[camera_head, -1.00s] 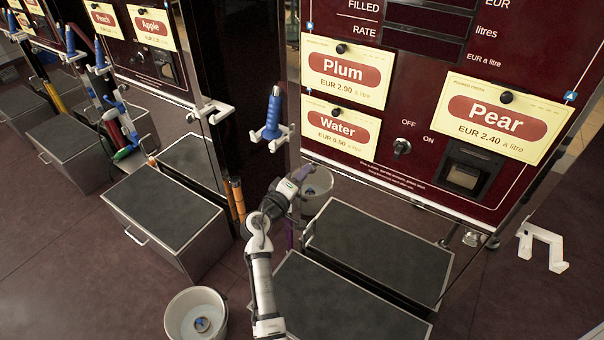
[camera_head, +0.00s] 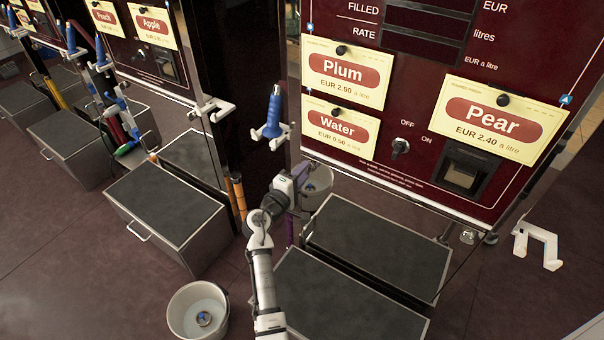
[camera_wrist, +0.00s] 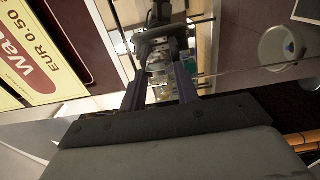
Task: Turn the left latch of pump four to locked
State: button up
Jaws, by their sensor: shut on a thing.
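Pump four appears to be the dark red panel (camera_head: 420,165) at the right in the head view, with the Plum, Water and Pear cards. My gripper (camera_head: 303,172) is at its lower left edge, below the Water card. In the wrist view my gripper (camera_wrist: 163,42) has its two purple-grey fingers closed on a small dark part (camera_wrist: 160,14) by the panel's lower edge. It seems to be the left latch; the grip and the latch's angle are hard to make out. In the head view my wrist and fingers hide that spot.
A blue nozzle (camera_head: 273,115) hangs in a white holder just above my gripper. Grey-topped boxes (camera_head: 380,245) stand below the panel. Another pail (camera_head: 183,325) is on the floor. Open floor is at left.

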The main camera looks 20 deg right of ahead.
jog(key=o, duration=1)
jog(key=shift+s, duration=0.1)
jog(key=b+v, duration=0.2)
jog(key=v, duration=1.1)
jog(key=shift+s+a, duration=0.2)
jog(key=shift+a, duration=0.1)
